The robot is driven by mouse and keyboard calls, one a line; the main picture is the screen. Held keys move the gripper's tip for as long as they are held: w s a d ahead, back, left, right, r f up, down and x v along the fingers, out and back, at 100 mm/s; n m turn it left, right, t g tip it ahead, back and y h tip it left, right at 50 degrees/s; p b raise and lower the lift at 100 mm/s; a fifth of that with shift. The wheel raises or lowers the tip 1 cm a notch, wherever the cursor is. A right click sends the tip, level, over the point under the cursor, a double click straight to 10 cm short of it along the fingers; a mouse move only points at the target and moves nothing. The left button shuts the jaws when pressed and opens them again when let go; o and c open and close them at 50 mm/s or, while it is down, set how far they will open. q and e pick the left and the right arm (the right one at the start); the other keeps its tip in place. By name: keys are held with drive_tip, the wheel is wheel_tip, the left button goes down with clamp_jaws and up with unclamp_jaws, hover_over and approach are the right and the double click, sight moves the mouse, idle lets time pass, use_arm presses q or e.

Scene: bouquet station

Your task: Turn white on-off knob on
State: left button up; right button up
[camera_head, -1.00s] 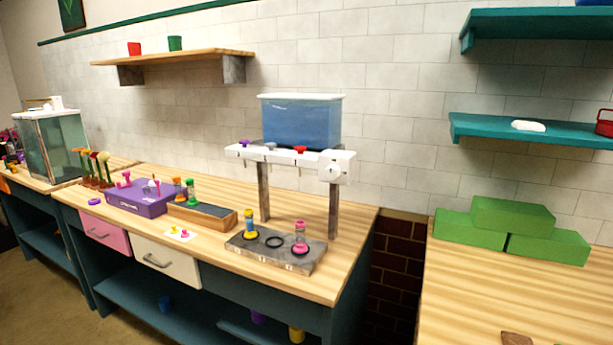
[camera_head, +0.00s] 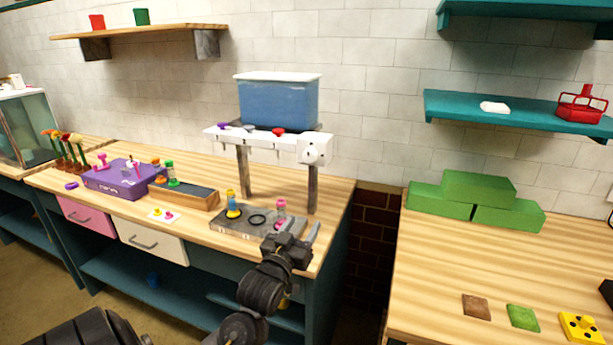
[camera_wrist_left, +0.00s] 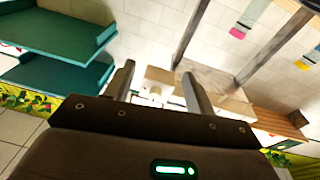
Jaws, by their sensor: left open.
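The white on-off knob (camera_head: 311,154) is a round white dial on the right end of the white dispenser bar (camera_head: 258,139), under a blue water tank (camera_head: 278,103). My left gripper (camera_head: 300,230) is open and empty in the head view. It appears below the knob and in front of the grey tray, apart from the knob. In the left wrist view, pale blocky shapes show between the open fingers (camera_wrist_left: 157,73); I cannot tell whether the knob is among them. My right gripper is not in view.
Two posts (camera_head: 313,188) hold up the bar. The grey tray (camera_head: 228,225) holds small bottles. A purple box (camera_head: 116,182) stands farther left. Green blocks (camera_head: 475,203) sit on the right table, across a gap. The counter's right edge is near my gripper.

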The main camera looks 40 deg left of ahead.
sight(308, 159)
use_arm(q)
wheel_tip(308, 159, up, 10)
drive_tip(key=s+a+n+t+y, duration=0.2)
drive_tip(key=shift+m, duration=0.3)
drive_tip(key=p+x, duration=0.1)
drive_tip(key=x, duration=0.2)
drive_tip(key=p+x, duration=0.1)
drive_tip(key=x, duration=0.2)
drive_tip(key=p+x, duration=0.1)
drive_tip(key=x, duration=0.2)
drive_tip(key=shift+w+d+p, duration=0.2)
drive_tip(key=shift+w+p, duration=0.1)
drive_tip(key=shift+w, duration=0.05)
drive_tip(key=shift+w+a+r, duration=0.15)
drive_tip(key=shift+w+a, duration=0.05)
drive_tip(key=shift+w, duration=0.45)
drive_tip(key=shift+c, duration=0.3)
drive_tip(key=c, duration=0.9)
